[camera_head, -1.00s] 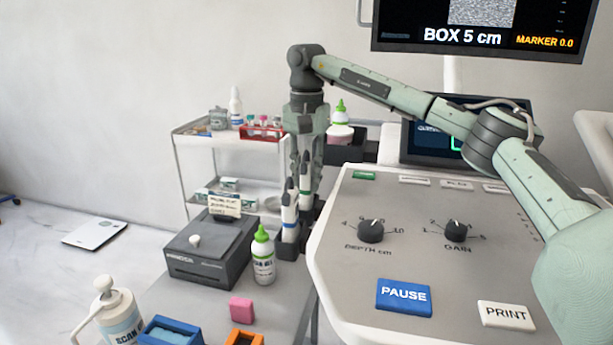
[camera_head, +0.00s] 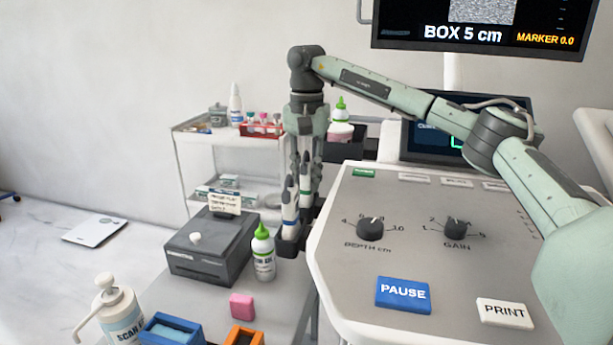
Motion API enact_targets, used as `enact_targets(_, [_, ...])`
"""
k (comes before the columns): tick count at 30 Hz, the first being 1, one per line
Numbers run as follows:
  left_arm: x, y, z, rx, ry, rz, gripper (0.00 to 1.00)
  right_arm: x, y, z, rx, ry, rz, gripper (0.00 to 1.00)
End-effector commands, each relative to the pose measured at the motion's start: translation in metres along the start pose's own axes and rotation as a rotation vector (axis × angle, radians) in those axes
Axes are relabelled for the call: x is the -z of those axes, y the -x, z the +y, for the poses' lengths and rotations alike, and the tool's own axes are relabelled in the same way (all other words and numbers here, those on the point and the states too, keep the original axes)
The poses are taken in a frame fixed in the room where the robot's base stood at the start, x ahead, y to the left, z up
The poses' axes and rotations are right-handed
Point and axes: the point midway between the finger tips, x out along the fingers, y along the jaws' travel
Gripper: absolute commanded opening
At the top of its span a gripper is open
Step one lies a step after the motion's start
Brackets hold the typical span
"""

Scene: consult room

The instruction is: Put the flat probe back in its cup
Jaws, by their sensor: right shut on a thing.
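My right gripper (camera_head: 306,172) hangs fingers down beside the left edge of the console. It is shut on a slim white probe with a dark tip, which I take to be the flat probe (camera_head: 305,196). Two such probes stand close together here, one with a green band and one with a blue band (camera_head: 289,212). Both look upright. Dark cups (camera_head: 289,246) are below them at the console's side. The fingers and the overlap hide how far the held probe is inside a cup. My left gripper is not in view.
The console panel (camera_head: 420,260) with knobs and buttons lies right of the gripper. A dark printer (camera_head: 208,262) and a green-capped bottle (camera_head: 263,258) stand close on the left. Behind is a white trolley (camera_head: 190,150). A pump bottle, pink block and small trays are in front.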

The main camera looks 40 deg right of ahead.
Motion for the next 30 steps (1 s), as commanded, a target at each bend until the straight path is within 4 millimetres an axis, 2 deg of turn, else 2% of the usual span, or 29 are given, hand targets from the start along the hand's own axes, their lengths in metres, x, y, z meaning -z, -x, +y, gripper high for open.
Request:
enact_targets(2, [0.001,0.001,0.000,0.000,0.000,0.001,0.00,0.000,0.001,0.000,0.001,0.000,0.000,0.00])
enact_targets(3, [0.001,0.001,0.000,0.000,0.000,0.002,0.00,0.000,0.001,0.000,0.001,0.000,0.000,0.26])
enact_targets(8, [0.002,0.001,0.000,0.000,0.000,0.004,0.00,0.000,0.000,0.000,0.001,0.000,0.000,0.45])
enact_targets(16, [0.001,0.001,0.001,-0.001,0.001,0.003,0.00,0.000,0.000,0.000,-0.001,0.000,0.000,0.45])
enact_targets(20, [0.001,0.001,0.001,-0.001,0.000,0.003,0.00,0.000,0.008,-0.001,0.002,0.000,0.001,0.45])
enact_targets(23, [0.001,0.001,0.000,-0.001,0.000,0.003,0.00,0.000,0.024,-0.001,0.003,0.001,0.002,0.45])
enact_targets(30, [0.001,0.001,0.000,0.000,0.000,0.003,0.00,0.000,0.076,-0.001,0.004,0.001,0.002,0.45])
